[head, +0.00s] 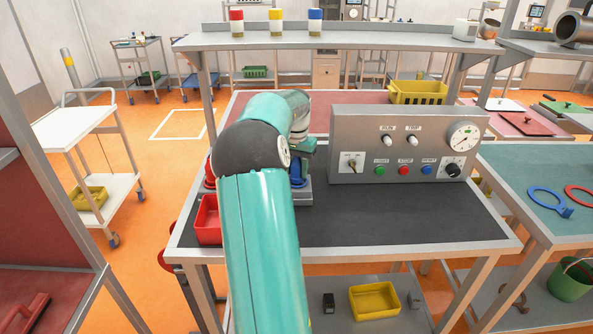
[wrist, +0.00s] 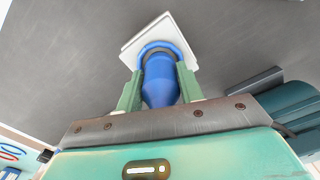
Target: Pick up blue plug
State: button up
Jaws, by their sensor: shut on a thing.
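The blue plug (wrist: 161,82) sits between the two green fingers of my gripper (wrist: 159,74) in the wrist view, and the fingers are shut on it. A pale square plate (wrist: 160,38) shows just beyond the plug's far end; I cannot tell whether the plug touches it. In the head view the blue plug (head: 298,171) shows in part beside my arm, above a grey block (head: 303,193) on the dark bench top. My arm hides most of my gripper there.
A grey control panel (head: 408,125) with knobs, buttons and a gauge stands right of the plug. A red bin (head: 208,222) is left of my arm. A red part (head: 209,174) shows behind the bin. The dark bench top (head: 400,217) is clear at front right.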

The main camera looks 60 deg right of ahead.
notch_tip(320, 180, up, 2)
jog(key=shift+r, duration=0.2)
jog(key=s+a+r, duration=0.6)
jog(key=s+r, duration=0.5)
jog(key=s, duration=0.1)
jog(key=shift+s+a, duration=0.15)
jog(key=shift+s, duration=0.1)
jog(key=shift+r, duration=2.1)
jog(key=shift+r, duration=0.35)
